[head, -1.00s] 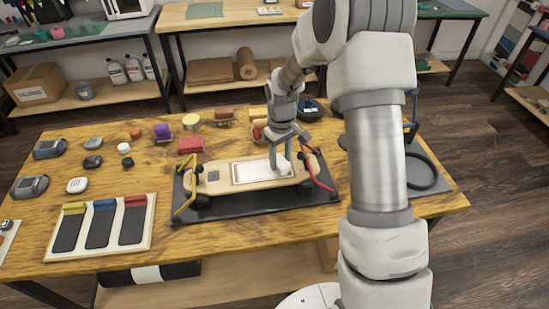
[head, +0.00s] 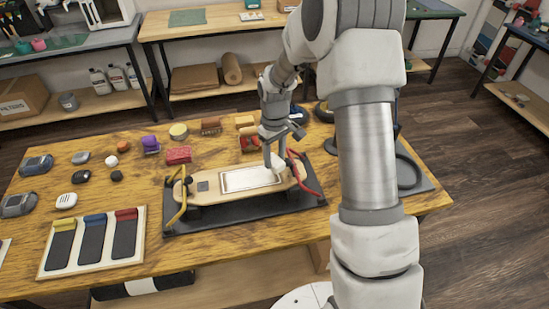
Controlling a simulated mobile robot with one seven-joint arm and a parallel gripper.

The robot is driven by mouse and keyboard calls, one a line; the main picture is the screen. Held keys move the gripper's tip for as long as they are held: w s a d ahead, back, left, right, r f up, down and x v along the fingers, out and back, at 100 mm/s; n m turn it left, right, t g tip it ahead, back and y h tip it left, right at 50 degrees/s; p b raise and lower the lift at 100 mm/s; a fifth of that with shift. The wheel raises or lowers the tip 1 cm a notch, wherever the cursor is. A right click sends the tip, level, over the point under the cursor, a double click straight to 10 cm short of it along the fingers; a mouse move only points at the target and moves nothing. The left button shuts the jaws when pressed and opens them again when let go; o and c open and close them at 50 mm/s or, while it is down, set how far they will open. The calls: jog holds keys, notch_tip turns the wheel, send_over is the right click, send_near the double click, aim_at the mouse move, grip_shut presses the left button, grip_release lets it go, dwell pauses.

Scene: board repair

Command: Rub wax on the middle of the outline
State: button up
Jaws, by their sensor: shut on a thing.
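A pale wooden skateboard deck (head: 211,187) lies across a black mat (head: 178,225) on the table. A light rectangle with a pale outline (head: 248,179) is on the deck's middle and right part. My gripper (head: 275,169) points down over the right end of this rectangle. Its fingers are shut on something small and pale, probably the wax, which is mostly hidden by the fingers. I cannot tell whether it touches the deck.
A yellow clamp (head: 178,203) and a red clamp (head: 304,178) flank the deck. A tray (head: 94,243) with coloured-topped dark strips is at front left. Several small blocks, including a red one (head: 178,155), lie behind. My arm covers the right side.

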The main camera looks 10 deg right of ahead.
jog(key=shift+r+p, duration=0.55)
jog(key=shift+r, duration=0.65)
jog(key=shift+r, duration=0.1)
jog(key=shift+r+p, duration=1.1)
jog(key=shift+r, duration=0.4)
jog(key=shift+f, duration=0.1)
